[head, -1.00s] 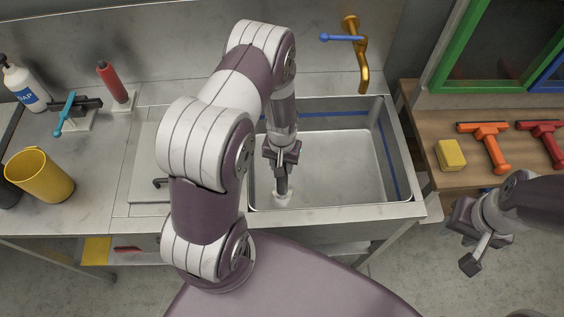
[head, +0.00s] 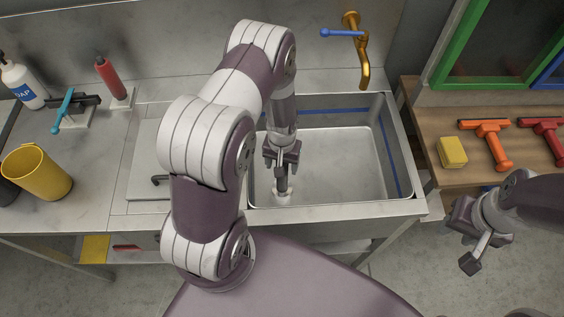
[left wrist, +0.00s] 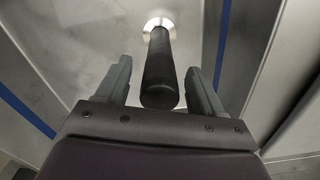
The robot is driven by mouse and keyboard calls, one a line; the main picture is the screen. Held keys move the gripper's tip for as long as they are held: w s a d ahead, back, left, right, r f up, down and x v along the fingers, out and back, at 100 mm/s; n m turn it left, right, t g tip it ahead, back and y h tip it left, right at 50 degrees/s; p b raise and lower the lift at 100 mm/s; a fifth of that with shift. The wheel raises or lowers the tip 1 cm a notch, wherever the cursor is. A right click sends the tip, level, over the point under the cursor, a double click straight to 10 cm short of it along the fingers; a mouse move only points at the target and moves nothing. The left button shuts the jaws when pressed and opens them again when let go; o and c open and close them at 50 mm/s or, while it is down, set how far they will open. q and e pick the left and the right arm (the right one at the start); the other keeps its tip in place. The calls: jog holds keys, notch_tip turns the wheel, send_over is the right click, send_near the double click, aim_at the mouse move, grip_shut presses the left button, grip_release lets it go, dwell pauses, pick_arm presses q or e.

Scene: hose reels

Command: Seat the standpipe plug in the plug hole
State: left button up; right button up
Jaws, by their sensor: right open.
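The standpipe plug (left wrist: 160,75) is a dark cylinder standing upright in the sink, its lower end at the pale ring of the plug hole (left wrist: 158,22). In the head view, the plug (head: 283,187) shows below my left gripper (head: 282,167), with its foot at the pale ring. In the left wrist view, my left gripper (left wrist: 160,88) is open, with one finger on each side of the plug and a gap to both. How deep the plug sits cannot be told. My right gripper (head: 468,240) is open and empty, off the bench to the right.
The steel sink (head: 405,208) has high walls with a blue line around the inside. A brass tap (head: 362,65) with a blue lever is behind it. A yellow cup (head: 38,175) and soap bottle (head: 22,85) stand left. A yellow sponge (head: 452,152) and squeegees lie on the right shelf.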

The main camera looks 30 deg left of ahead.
pick_arm(q)
notch_tip(320, 180, up, 13)
jog(key=b, duration=0.1)
jog(key=shift+f, duration=0.15)
dwell(0.5)
